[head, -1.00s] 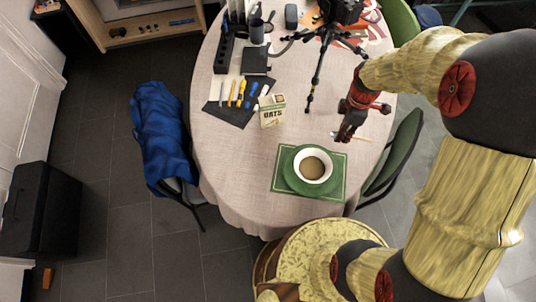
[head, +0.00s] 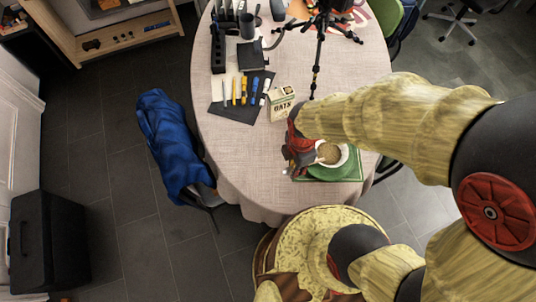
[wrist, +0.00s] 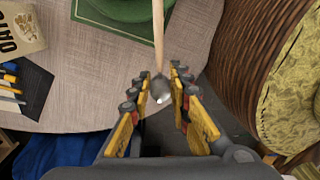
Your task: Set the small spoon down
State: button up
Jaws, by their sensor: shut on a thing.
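My gripper (head: 300,160) is over the near part of the table, just left of the white bowl (head: 344,148). In the wrist view my gripper (wrist: 160,92) is shut on the small spoon (wrist: 158,35). The spoon's metal end lies between the fingers and its pale wooden handle points away, up the picture. The spoon appears held above the cloth. In the head view my gripper and arm hide most of the spoon. The placemat also shows there (head: 357,172), partly covered.
A black tripod (head: 319,50) stands farther back. A chair with blue cloth (head: 172,140) is at the left. Bare tablecloth (head: 240,165) lies left of my gripper.

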jog(key=w+a+f+b, duration=0.2)
jog(key=w+a+f, duration=0.2)
jog(key=w+a, duration=0.15)
jog(key=b, duration=0.2)
send_over(267, 158)
jog(key=f, duration=0.5)
jog(key=shift+s+d, duration=0.25)
jog(key=shift+s, duration=0.05)
jog(key=shift+w+a+f+b, duration=0.15)
jog(key=shift+f+b, duration=0.1)
jog(key=shift+b, duration=0.05)
jog(key=shift+w+f+b, duration=0.1)
jog(key=shift+f+b, duration=0.65)
jog(key=shift+f, duration=0.8)
jog(key=shift+f, duration=0.35)
jog(key=o, duration=0.9)
jog(key=shift+r, duration=0.15)
